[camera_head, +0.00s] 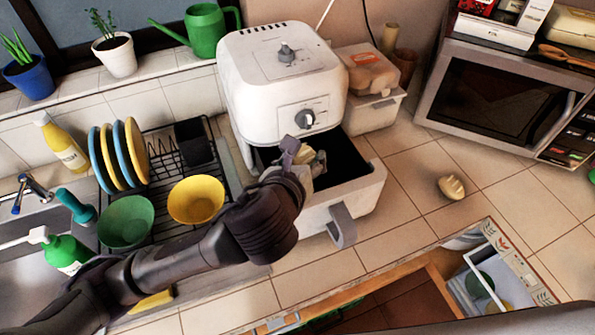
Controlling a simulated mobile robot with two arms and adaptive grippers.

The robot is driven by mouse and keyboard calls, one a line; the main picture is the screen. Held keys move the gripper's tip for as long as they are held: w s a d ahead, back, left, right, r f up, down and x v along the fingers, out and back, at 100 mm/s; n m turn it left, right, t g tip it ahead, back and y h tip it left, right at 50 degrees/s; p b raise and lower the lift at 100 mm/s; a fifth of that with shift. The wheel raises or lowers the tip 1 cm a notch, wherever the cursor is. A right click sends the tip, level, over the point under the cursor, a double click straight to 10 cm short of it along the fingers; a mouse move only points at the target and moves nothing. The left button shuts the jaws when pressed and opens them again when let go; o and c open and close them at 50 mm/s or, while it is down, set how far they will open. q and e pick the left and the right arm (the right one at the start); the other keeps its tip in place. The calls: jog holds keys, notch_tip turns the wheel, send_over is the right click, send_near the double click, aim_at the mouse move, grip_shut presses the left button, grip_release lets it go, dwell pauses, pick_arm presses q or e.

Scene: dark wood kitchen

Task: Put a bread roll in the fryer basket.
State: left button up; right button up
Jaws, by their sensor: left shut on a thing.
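The white air fryer (283,85) stands on the counter against the wall. Its basket (366,198) is pulled out at the front, showing a dark inside and a grey handle. My left gripper (304,158) is over the left part of the open basket, shut on a pale bread roll (306,154). The gripper hides most of that roll, and I cannot tell whether the roll touches the basket floor. Another pale bread roll (452,187) lies on the tiles to the right. My right gripper is out of view.
A dish rack with plates (118,155), a yellow bowl (196,199) and a green bowl (126,221) stands left of the fryer. A lidded container (374,112) is close on its right. A microwave (505,100) stands farther right. An open drawer (500,275) is below the counter edge.

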pick_arm(q)
jog(key=shift+a+f, duration=0.2)
jog(key=shift+a, duration=0.1)
jog(key=shift+f, duration=0.4)
notch_tip(320, 180, down, 2)
jog(key=shift+f, duration=0.65)
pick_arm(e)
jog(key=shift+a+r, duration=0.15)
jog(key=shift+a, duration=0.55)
pick_arm(q)
jog(key=shift+f, duration=0.6)
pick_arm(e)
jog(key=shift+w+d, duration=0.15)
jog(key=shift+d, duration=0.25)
pick_arm(q)
jog(key=o, duration=1.1)
